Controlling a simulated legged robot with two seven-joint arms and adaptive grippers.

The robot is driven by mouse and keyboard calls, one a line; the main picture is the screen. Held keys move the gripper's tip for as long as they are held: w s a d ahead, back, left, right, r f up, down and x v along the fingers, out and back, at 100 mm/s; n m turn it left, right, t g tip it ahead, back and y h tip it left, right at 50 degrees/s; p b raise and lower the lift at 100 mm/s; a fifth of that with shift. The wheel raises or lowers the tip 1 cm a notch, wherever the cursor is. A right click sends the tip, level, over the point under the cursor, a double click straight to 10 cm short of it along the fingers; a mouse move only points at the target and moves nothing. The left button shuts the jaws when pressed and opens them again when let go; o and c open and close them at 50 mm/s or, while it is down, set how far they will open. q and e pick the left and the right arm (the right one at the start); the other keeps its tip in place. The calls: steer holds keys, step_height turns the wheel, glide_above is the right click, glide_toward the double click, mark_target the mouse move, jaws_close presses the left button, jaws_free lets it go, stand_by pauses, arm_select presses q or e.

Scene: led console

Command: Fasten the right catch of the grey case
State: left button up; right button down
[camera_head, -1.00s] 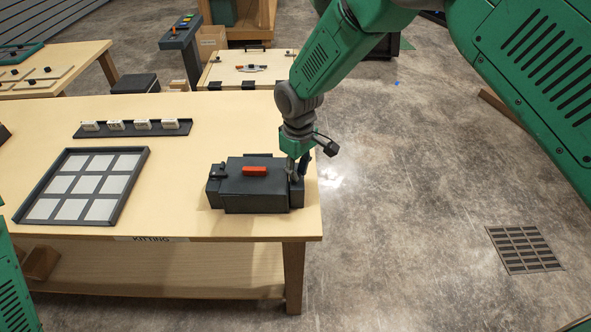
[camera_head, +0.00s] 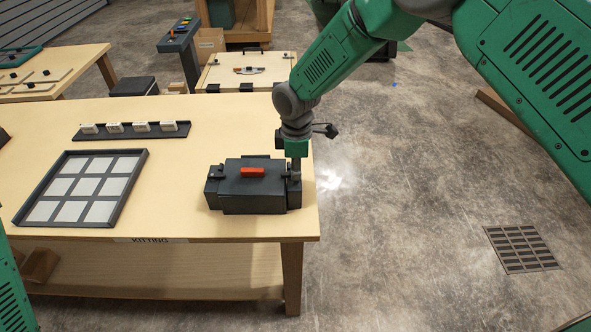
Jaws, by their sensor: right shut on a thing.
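The grey case (camera_head: 252,195) stands on the kitting table near its right front corner, with an orange-red handle (camera_head: 253,172) on its lid. The lid looks down. The left catch (camera_head: 215,173) is a dark piece at the case's left end. My right gripper (camera_head: 295,174) points down at the case's right end, at the right catch, which it mostly hides. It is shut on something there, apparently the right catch. How the catch sits cannot be made out. My left gripper is out of view; only part of my left arm shows at the left edge.
A grid tray (camera_head: 30,207) with pale squares lies left of the case. A dark rack (camera_head: 180,133) with several white blocks lies behind it. The kitting table (camera_head: 190,222) ends just right of the case. Open floor (camera_head: 420,220) lies beyond.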

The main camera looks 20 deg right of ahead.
steer(key=shift+s+f, duration=0.15)
steer(key=shift+f, duration=0.15)
steer(key=c, duration=1.6)
jaws_free()
steer(key=shift+w, duration=0.25)
steer(key=shift+d, duration=0.1)
steer(key=shift+r, duration=0.45)
step_height(320, 180, up, 11)
steer(key=shift+w, duration=0.1)
